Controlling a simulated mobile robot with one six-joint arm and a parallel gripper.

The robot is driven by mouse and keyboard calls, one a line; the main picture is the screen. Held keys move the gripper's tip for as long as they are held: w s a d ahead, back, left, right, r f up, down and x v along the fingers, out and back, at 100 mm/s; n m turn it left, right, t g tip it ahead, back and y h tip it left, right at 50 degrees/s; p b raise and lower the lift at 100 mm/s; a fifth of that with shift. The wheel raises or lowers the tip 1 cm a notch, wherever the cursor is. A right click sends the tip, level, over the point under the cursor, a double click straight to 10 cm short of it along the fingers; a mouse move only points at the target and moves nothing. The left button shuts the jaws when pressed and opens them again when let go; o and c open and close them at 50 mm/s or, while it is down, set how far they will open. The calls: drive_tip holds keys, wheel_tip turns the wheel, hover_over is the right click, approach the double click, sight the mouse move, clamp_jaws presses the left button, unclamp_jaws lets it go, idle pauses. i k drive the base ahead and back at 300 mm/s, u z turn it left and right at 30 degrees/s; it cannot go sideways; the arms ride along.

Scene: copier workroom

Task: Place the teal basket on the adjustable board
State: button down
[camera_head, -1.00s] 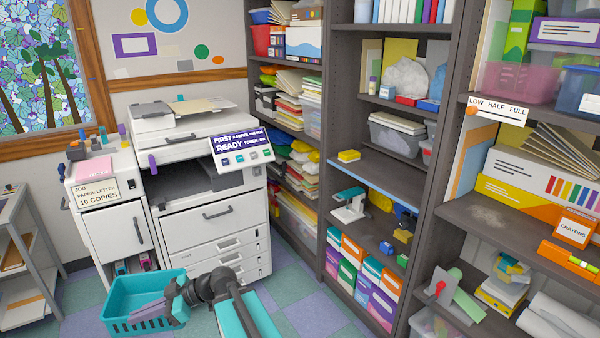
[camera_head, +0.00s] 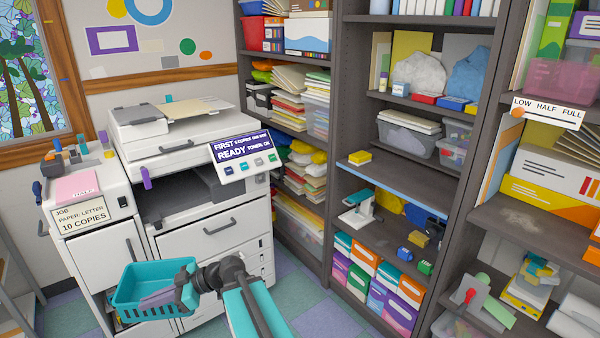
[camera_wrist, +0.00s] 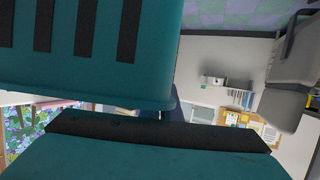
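The teal basket (camera_head: 128,308) hangs in front of the copier at the lower left, roughly upright, with something purple and grey inside. My gripper (camera_head: 186,288) is shut on its right side. In the wrist view the slotted basket wall (camera_wrist: 150,75) fills the upper left, close to a gripper finger (camera_wrist: 160,135); the exact contact is partly hidden. The board with the blue front edge (camera_head: 410,202), which I take for the adjustable board, is in the middle bookcase. A yellow block sits at its left end; the rest looks bare.
Below the board are a white stapler-like device (camera_head: 358,208) and small yellow and green items. Above it is a shelf with grey bins (camera_head: 405,138). The copier (camera_head: 215,238) stands behind the basket, and bookcase uprights flank the board.

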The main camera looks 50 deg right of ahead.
sight(410, 182)
drive_tip(key=z, duration=0.35)
drive_tip(key=i, duration=0.6)
drive_tip(key=z, duration=0.75)
drive_tip(key=i, duration=0.65)
drive_tip(key=z, duration=0.35)
